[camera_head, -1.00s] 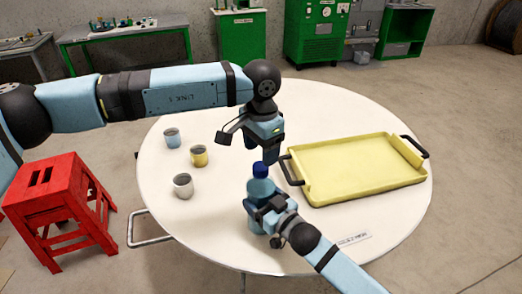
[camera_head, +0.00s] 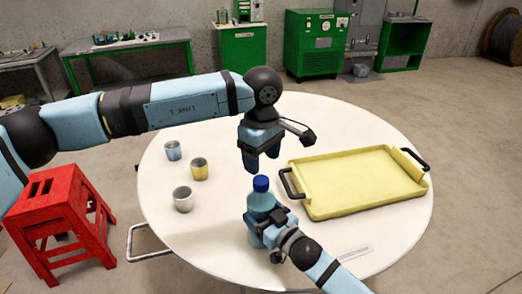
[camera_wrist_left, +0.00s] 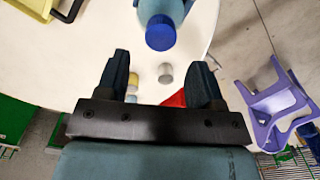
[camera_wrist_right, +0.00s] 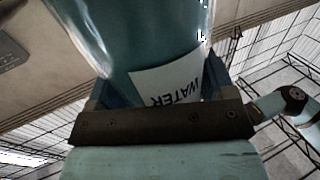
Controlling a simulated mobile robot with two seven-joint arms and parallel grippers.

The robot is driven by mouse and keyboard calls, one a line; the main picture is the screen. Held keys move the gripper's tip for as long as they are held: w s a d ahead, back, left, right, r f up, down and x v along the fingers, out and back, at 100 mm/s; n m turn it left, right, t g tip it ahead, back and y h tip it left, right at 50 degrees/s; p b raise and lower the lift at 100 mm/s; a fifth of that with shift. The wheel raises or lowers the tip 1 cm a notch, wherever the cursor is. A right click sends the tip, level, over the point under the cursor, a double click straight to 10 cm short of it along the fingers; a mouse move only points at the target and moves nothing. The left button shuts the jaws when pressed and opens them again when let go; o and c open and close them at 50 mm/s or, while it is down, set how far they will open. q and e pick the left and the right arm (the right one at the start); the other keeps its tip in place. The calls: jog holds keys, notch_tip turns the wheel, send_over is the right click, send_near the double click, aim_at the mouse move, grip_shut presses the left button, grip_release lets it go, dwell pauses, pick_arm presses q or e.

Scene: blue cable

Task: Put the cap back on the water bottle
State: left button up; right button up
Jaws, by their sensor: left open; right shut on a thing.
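The blue water bottle (camera_head: 262,207) stands upright at the table's front, with the dark blue cap (camera_head: 261,184) on its top. I cannot tell whether the cap is screwed tight. The cap also shows in the left wrist view (camera_wrist_left: 160,32), beyond the fingers. My left gripper (camera_head: 262,163) is open and empty, pointing down just above the cap and apart from it. My right gripper (camera_head: 266,221) is shut around the bottle's body from the front. In the right wrist view, the bottle (camera_wrist_right: 150,40) fills the space between the fingers, its WATER label partly hidden.
A yellow tray (camera_head: 350,207) with dark handles lies right of the bottle on the round white table (camera_head: 215,245). A blue cup (camera_head: 172,151), a yellow cup (camera_head: 199,170) and a white cup (camera_head: 183,200) stand left. A red stool (camera_head: 62,215) is beside the table.

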aim_at(261, 179)
pick_arm(q)
jog(key=n, duration=0.6)
jog(key=shift+r+n, duration=0.2)
jog(key=shift+n, duration=0.2)
jog(key=n, duration=0.4)
jog(key=shift+r, duration=0.2)
jog(key=n, duration=0.4)
jog(key=shift+r, duration=0.15)
jog(key=n, duration=0.5)
jog(key=shift+a+r+n, duration=0.1)
jog(key=shift+r+n, duration=0.1)
jog(key=shift+n, duration=0.2)
jog(key=shift+f, duration=0.1)
notch_tip(261, 179, down, 8)
jog(key=shift+r, duration=0.1)
